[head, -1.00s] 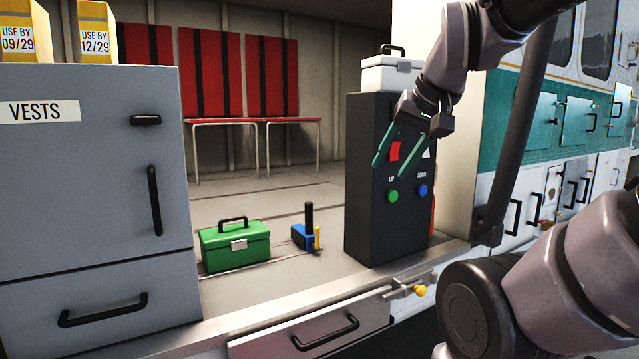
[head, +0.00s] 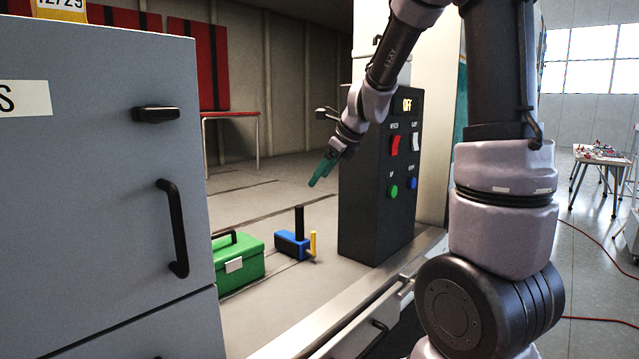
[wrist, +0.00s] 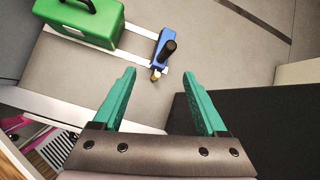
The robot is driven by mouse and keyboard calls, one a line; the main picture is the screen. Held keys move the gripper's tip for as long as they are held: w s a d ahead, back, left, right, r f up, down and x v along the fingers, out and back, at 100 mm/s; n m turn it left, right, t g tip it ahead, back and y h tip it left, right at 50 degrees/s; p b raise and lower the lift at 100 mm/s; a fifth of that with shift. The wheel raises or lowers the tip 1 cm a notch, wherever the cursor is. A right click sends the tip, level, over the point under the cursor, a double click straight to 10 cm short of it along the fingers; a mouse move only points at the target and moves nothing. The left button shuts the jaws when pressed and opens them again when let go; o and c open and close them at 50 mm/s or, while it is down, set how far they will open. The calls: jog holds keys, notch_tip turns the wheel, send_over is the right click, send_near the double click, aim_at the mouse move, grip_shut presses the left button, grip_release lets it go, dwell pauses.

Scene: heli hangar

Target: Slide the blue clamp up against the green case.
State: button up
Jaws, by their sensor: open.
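The blue clamp (head: 291,244) stands on the cabin floor with a black upright post and a short yellow handle. The green case (head: 237,262) stands to its left with a gap of bare floor between them, partly hidden by the grey cabinet in the head view. The wrist view shows the blue clamp (wrist: 162,42) and the green case (wrist: 84,22) side by side, apart. My gripper (head: 318,181) is above and beyond the clamp, angled down. In the wrist view my gripper (wrist: 160,82) has its green fingers wide apart, with nothing between them.
A dark control box (head: 376,190) with switches and buttons stands just right of the clamp. A grey cabinet (head: 105,190) with black handles blocks the left front. A drawer front (head: 350,338) lies below the floor's edge. Open floor (head: 262,200) lies behind the clamp.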

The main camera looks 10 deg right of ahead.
aim_at(302, 209)
jog(key=shift+w+a+f+m, duration=0.65)
jog(key=shift+w+f, duration=1)
jog(key=shift+f, duration=0.75)
jog(key=shift+w+a+f+m, duration=0.5)
jog(key=shift+w+a+f, duration=0.35)
jog(key=shift+w+f, duration=1.2)
jog(key=shift+w+a+f+m, duration=0.65)
jog(key=shift+w+f, duration=0.65)
jog(key=shift+f, duration=1.45)
jog(key=shift+a, duration=0.1)
grip_shut()
jog(key=shift+s+a, duration=0.5)
jog(key=shift+a, duration=0.25)
jog(key=shift+s+a, duration=0.45)
jog(key=shift+a, duration=0.25)
jog(key=shift+s+a, duration=0.5)
jog(key=shift+a, duration=0.25)
